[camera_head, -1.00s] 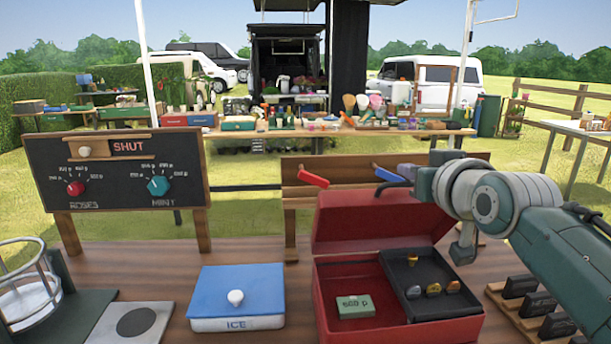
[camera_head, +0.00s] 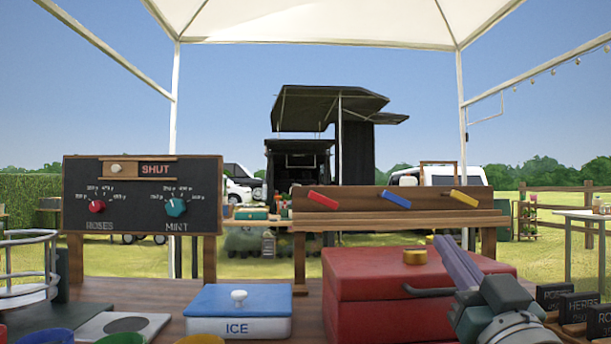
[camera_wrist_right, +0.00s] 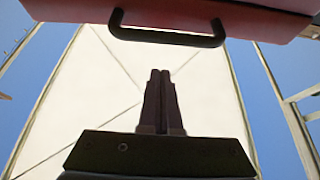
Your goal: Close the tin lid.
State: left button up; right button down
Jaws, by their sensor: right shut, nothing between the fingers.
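The red tin (camera_head: 350,325) stands on the wooden counter at the right of the head view. Its red lid (camera_head: 370,275) lies over the top, and the inside is hidden. A brass knob (camera_head: 415,256) sits on the lid, and a dark handle (camera_head: 428,292) is at its front. My right gripper (camera_head: 444,246) is shut and empty, its fingers pointing up in front of the lid's right part. In the right wrist view, the shut fingers (camera_wrist_right: 160,75) are just below the black handle (camera_wrist_right: 168,40) in the picture; I cannot tell if they touch anything. My left gripper is out of view.
A blue-lidded ICE box (camera_head: 237,312) stands left of the tin. A board with dials (camera_head: 140,195) stands behind it. A rack with coloured levers (camera_head: 400,205) is behind the tin. Dark labelled blocks (camera_head: 578,307) stand at the right.

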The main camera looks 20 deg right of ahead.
jog(key=shift+s+a+f+b, duration=0.1)
jog(key=shift+f+b, duration=0.15)
jog(key=shift+f, duration=0.25)
jog(key=shift+s+d+f+b, duration=0.1)
jog(key=shift+s+f+b, duration=0.1)
jog(key=shift+f, duration=0.3)
jog(key=shift+s+a+f+b, duration=0.1)
jog(key=shift+f+b, duration=0.15)
jog(key=shift+f, duration=0.25)
jog(key=shift+r, duration=0.15)
